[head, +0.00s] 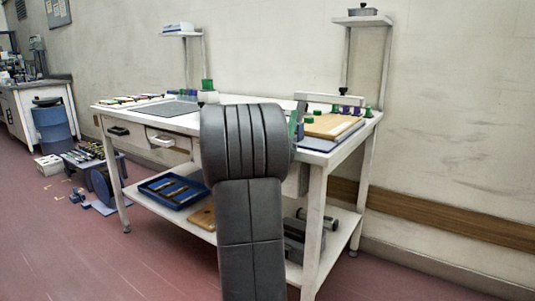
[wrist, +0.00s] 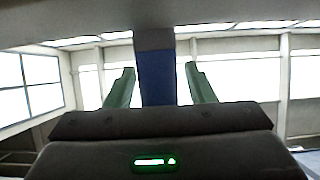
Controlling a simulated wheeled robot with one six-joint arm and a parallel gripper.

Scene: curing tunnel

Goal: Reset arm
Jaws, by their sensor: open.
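My arm (head: 248,200) rises in the middle of the head view and covers part of the workbench. My gripper (wrist: 160,84) shows in the wrist view with two green fingers spread apart. It is open. A dark blue upright shape (wrist: 156,70) shows between the fingers, apart from both; I cannot tell how far off it is. The wrist view faces windows and pale wall posts. In the head view my gripper is mostly hidden behind my arm, with a green piece showing at its right edge.
The white workbench (head: 240,99) holds a grey mat (head: 165,109), a wooden board (head: 328,126) and several small coloured pieces. A blue tray (head: 172,202) lies on its lower shelf. A blue drum (head: 53,131) and a low cart stand at left. Red floor is open at front left.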

